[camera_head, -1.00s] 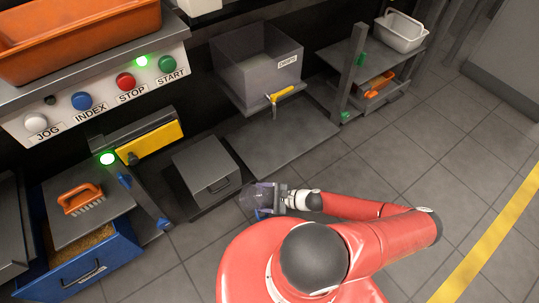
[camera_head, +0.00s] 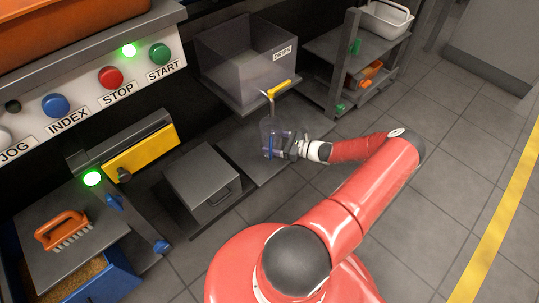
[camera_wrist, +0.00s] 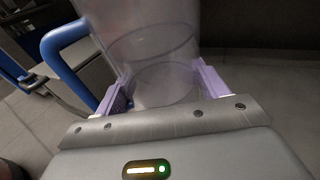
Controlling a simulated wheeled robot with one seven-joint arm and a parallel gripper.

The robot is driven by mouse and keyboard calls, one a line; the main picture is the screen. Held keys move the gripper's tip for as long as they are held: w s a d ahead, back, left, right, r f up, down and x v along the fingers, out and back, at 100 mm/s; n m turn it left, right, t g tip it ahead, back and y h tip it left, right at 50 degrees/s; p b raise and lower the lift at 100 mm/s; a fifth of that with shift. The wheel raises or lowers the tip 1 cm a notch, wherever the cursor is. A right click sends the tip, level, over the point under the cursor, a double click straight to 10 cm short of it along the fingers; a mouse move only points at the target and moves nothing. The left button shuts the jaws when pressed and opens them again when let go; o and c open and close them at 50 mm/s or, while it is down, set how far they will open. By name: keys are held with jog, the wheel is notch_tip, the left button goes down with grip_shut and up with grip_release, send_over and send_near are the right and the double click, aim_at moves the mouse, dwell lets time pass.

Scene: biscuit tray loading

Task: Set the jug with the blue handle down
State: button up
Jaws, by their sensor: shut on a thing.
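The clear jug (camera_head: 270,128) is held upright in my gripper (camera_head: 284,144), below the yellow-handled tap of the clear tank. Its blue handle (camera_head: 268,147) shows on its near side in the head view. In the wrist view the jug (camera_wrist: 150,50) stands between the two purple fingers of my gripper (camera_wrist: 163,90), which touch its sides. The blue handle (camera_wrist: 58,50) is on the left there. The jug looks empty. Whether its base touches the grey platform (camera_head: 262,172) underneath cannot be told.
The clear tank (camera_head: 225,65) with its yellow tap (camera_head: 279,89) overhangs the platform. A grey drawer box (camera_head: 203,174) is to the left. A shelf unit (camera_head: 325,48) with a white tub stands at the right. The floor at the right is clear.

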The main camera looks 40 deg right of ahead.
jog(key=shift+f+b, duration=0.55)
jog(key=shift+f, duration=2.55)
jog(key=shift+f, duration=0.15)
jog(key=o, duration=1.1)
jog(key=shift+c, duration=0.2)
jog(key=shift+r, duration=0.2)
jog(key=v, duration=1.2)
